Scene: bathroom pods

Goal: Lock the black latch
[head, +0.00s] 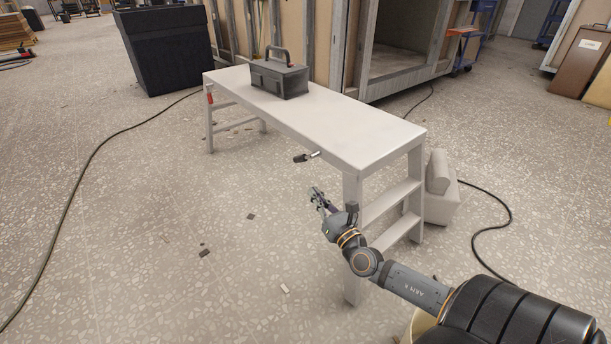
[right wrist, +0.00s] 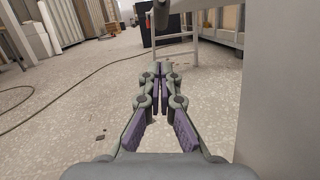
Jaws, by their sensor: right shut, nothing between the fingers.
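A small black latch (head: 301,158) with a light metal end sticks out at the front long edge of the white bench (head: 345,133), near its right end. My right gripper (head: 316,193) is below the latch and apart from it, in front of the bench's near leg. Its fingers are shut with nothing between them. In the right wrist view the gripper (right wrist: 160,72) points forward with its tips together, and a dark piece that looks like the latch (right wrist: 161,14) is above the tips at the top edge. My left gripper is not in view.
A dark toolbox (head: 279,77) with a handle stands on the bench's far part. The near leg (head: 353,235) and steps (head: 393,203) are close to my right arm. A black cable (head: 485,190) lies on the right. The floor at left is mostly clear.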

